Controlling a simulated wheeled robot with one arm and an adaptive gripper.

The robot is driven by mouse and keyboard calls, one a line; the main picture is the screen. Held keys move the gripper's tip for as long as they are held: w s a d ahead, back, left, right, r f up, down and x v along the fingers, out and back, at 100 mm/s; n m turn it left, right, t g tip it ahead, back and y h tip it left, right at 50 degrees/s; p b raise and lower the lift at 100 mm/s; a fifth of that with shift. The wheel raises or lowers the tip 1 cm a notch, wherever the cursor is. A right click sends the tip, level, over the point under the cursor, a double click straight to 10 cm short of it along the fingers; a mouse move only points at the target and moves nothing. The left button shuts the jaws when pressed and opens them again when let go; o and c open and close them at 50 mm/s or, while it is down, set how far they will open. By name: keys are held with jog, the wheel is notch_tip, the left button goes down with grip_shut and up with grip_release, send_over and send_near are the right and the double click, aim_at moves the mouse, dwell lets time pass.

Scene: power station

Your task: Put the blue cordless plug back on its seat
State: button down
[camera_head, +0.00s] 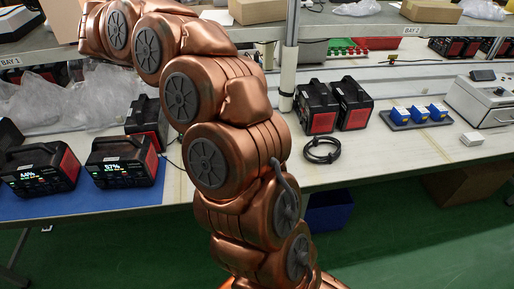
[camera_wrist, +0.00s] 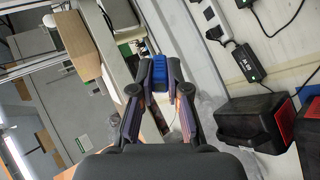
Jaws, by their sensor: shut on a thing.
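In the wrist view my gripper (camera_wrist: 160,72) is shut on the blue plug (camera_wrist: 159,68), which sits between its two fingertips. The fingers hide the plug's sides, and its lower end cannot be made out. In the head view my arm rises from the bottom middle to the top left, and my gripper is not visible there. A dark tray (camera_head: 387,120) on the bench at the right carries blue blocks (camera_head: 419,113) in a row. The plug's seat cannot be clearly identified in either view.
Black power units with red sides stand on the bench at the left (camera_head: 122,160) and middle (camera_head: 318,108). A black cable ring (camera_head: 322,150) lies in front. A grey device (camera_head: 484,98) stands at the right. In the wrist view, a black adapter (camera_wrist: 240,62) and black unit (camera_wrist: 252,122) are at the right.

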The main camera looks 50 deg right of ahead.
jog(key=s+d+f+m+y+b, duration=0.3)
jog(key=s+f+m+b, duration=0.1)
jog(key=f, duration=0.4)
jog(key=s+d+f+m+g+y+b, duration=0.1)
jog(key=s+d+f+m+y+b, duration=0.2)
jog(key=s+f+m, duration=0.3)
jog(key=s+d+f+m+y+b, duration=0.3)
jog(key=s+f+m+y+b, duration=0.2)
jog(key=f, duration=0.7)
jog(key=shift+s+f+m+b, duration=0.15)
jog(key=shift+s+m+b, duration=0.45)
jog(key=shift+m, duration=0.8)
jog(key=shift+f+b, duration=0.5)
jog(key=shift+f, duration=2.2)
jog(key=shift+f+b, duration=0.55)
jog(key=shift+b, duration=0.15)
jog(key=shift+a+b, duration=0.1)
jog(key=shift+b, duration=0.45)
